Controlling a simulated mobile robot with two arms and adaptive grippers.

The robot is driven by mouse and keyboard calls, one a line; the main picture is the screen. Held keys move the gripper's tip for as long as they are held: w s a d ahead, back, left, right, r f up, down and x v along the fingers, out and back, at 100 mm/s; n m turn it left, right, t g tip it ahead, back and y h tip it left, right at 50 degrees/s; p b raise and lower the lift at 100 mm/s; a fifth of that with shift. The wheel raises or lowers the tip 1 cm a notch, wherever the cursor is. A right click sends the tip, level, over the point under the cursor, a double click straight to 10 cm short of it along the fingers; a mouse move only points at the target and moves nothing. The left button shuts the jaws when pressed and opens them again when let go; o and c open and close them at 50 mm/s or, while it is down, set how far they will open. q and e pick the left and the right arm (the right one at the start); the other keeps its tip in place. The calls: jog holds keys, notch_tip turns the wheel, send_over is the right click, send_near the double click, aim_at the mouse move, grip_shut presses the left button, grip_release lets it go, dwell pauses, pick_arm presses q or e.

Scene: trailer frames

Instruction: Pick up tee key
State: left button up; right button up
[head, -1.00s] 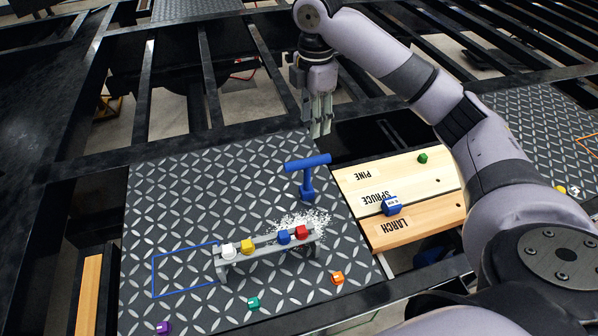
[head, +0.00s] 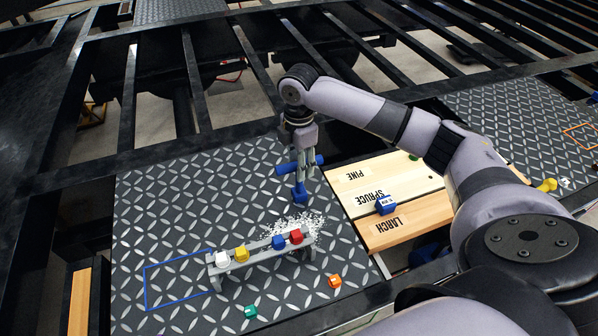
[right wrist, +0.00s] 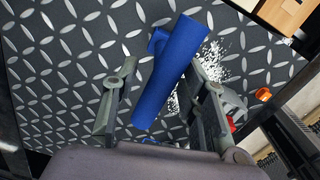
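The tee key (head: 299,193) is a blue T-shaped tool standing upright on the diamond-plate panel, its crossbar on top. My right gripper (head: 306,166) is down at the crossbar with its fingers around it. In the right wrist view the blue crossbar (right wrist: 170,75) runs between the two open fingers. A gap shows on its left side; the right finger is close to the bar, and I cannot tell if they touch. The fingers partly hide the crossbar in the head view. My left gripper is not in view.
A grey rack (head: 256,257) with white, yellow, blue and red blocks stands in front of the key, beside white shavings (head: 300,223). Teal (head: 250,312) and orange (head: 334,281) blocks lie nearer. Wooden boards (head: 395,229) lie to the right, one carrying a blue block (head: 386,206).

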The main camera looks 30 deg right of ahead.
jog(key=shift+s+f+p, duration=0.15)
jog(key=shift+f+p, duration=0.25)
jog(key=shift+f, duration=0.15)
notch_tip(320, 180, down, 4)
jog(key=shift+r+p, duration=0.2)
jog(key=shift+p, duration=0.45)
jog(key=shift+f, duration=0.4)
jog(key=shift+c, duration=0.4)
grip_shut()
jog(key=shift+r, duration=0.1)
